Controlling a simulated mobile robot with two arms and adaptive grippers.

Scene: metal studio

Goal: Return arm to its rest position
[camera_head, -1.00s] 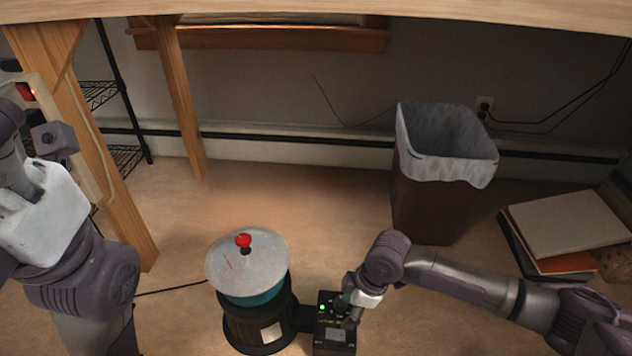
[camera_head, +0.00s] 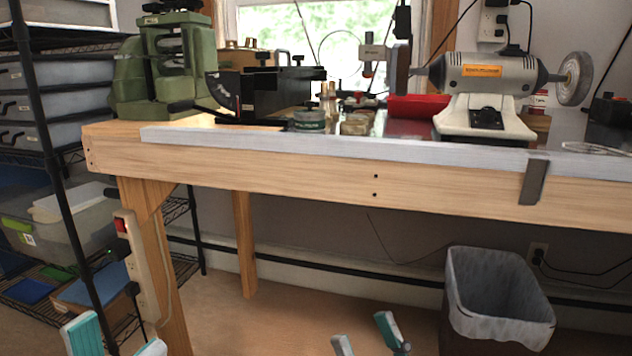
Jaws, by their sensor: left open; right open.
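My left gripper (camera_head: 115,340) shows at the bottom left edge of the head view. Its two teal-and-white fingertips are apart with nothing between them. My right gripper (camera_head: 366,338) shows at the bottom, right of the middle. Its two fingertips are also spread and empty. Both point up into the picture, apart from each other and below the workbench edge. The rest of both arms is cut off by the lower edge of the picture.
A wooden workbench (camera_head: 310,182) spans the view, carrying a green machine (camera_head: 165,65) and a bench grinder (camera_head: 490,85). A lined bin (camera_head: 500,298) stands below at right. A shelving rack (camera_head: 60,170) stands at left. Floor between bench leg and bin looks clear.

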